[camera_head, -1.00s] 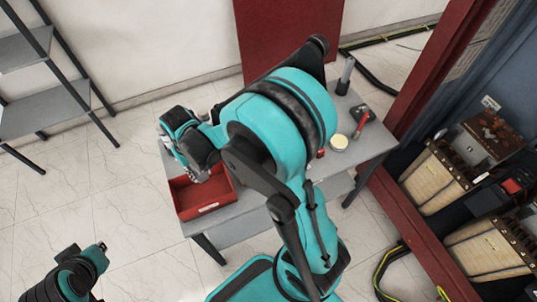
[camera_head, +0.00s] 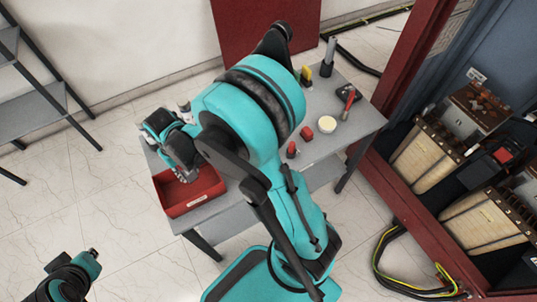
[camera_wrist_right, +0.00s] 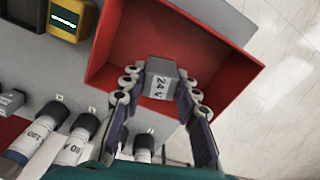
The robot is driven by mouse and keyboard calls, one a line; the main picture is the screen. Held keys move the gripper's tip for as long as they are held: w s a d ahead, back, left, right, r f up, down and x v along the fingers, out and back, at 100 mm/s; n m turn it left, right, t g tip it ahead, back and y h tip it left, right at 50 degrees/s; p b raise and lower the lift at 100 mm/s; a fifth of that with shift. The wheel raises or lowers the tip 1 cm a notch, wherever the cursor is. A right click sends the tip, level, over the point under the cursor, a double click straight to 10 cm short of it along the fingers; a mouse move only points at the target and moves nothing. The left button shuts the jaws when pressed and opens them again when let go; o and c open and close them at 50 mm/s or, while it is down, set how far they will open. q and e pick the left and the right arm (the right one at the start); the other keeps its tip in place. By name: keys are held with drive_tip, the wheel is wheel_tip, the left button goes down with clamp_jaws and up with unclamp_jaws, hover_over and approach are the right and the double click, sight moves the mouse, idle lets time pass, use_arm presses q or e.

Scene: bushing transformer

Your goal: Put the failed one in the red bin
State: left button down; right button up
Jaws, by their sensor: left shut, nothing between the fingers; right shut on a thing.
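The red bin (camera_head: 205,197) stands on the near left end of the grey table, and its inside fills the top of the right wrist view (camera_wrist_right: 215,55). My right gripper (camera_head: 184,177) is over the bin. In the wrist view its fingers are shut on a small grey block marked "24 V" (camera_wrist_right: 160,84), held against the bin's interior. I cannot tell its height above the bin floor. The block is not distinguishable in the head view. My left gripper (camera_head: 94,253) is shut and empty at the lower left, away from the table.
Labelled cylinders (camera_wrist_right: 75,148) and a yellow-black device (camera_wrist_right: 70,18) are beside the bin. A white round item (camera_head: 327,124), small red items (camera_head: 308,133) and a red-handled tool (camera_head: 348,99) lie on the table (camera_head: 350,135). A red cabinet frame (camera_head: 420,215) stands at the right.

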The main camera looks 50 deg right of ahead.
drive_tip(key=o, duration=1.2)
drive_tip(key=shift+o, duration=0.2)
wheel_tip(320, 180, up, 12)
